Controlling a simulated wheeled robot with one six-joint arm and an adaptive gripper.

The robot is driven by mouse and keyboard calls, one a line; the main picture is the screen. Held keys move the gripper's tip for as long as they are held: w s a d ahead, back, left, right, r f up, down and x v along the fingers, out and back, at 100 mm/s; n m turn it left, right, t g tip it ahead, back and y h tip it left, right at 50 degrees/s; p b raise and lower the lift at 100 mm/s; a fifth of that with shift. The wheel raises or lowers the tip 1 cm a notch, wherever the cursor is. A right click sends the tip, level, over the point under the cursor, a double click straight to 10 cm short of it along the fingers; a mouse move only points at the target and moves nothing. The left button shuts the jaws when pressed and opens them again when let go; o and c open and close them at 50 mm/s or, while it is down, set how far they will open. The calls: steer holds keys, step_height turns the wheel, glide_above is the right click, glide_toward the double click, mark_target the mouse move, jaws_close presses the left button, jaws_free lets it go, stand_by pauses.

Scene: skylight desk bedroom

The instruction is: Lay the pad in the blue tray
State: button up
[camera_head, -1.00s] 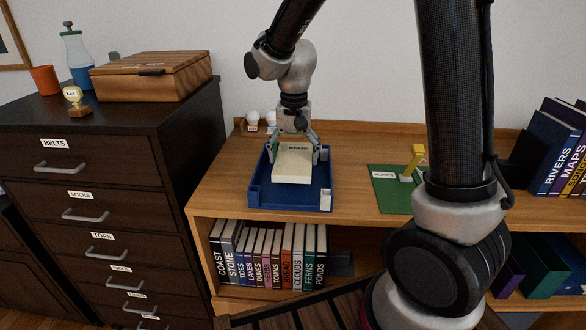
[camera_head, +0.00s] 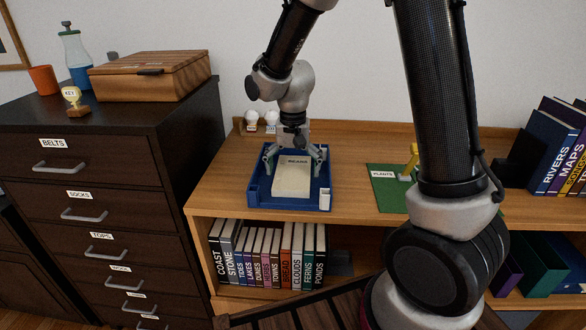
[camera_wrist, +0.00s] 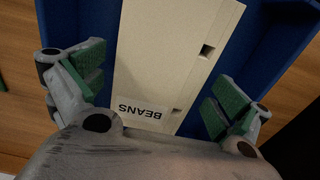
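The pad (camera_head: 292,180) is a cream block with a label reading "BEANS". It lies inside the blue tray (camera_head: 258,200) on the wooden shelf top. The pad (camera_wrist: 165,60) also shows in the wrist view, with the tray's blue floor (camera_wrist: 92,20) on both sides of it. My gripper (camera_head: 293,166) is over the tray at the pad's far end. In the wrist view my gripper (camera_wrist: 155,95) has its green-padded fingers spread, with a gap between each finger and the pad. It is open and holds nothing. The pad's near underside is hidden.
Several upright books (camera_head: 265,255) stand on the shelf below. A green mat labelled "PLANTS" (camera_head: 385,195) with a yellow object (camera_head: 412,160) lies to the right. Two white round objects (camera_head: 262,117) stand behind the tray. A dark drawer cabinet (camera_head: 100,160) stands at left.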

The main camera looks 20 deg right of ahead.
mark_target(293, 171)
step_height(293, 171, up, 12)
steer(key=r, duration=0.1)
steer(key=s+d+r+n+t, duration=0.2)
steer(key=s+d, duration=0.5)
steer(key=s, duration=0.4)
steer(key=s+d+r+n+t, duration=0.2)
steer(key=s+d+r, duration=0.1)
steer(key=s+d, duration=0.5)
steer(key=s, duration=0.3)
steer(key=shift+r+n, duration=0.15)
steer(key=shift+n, duration=0.15)
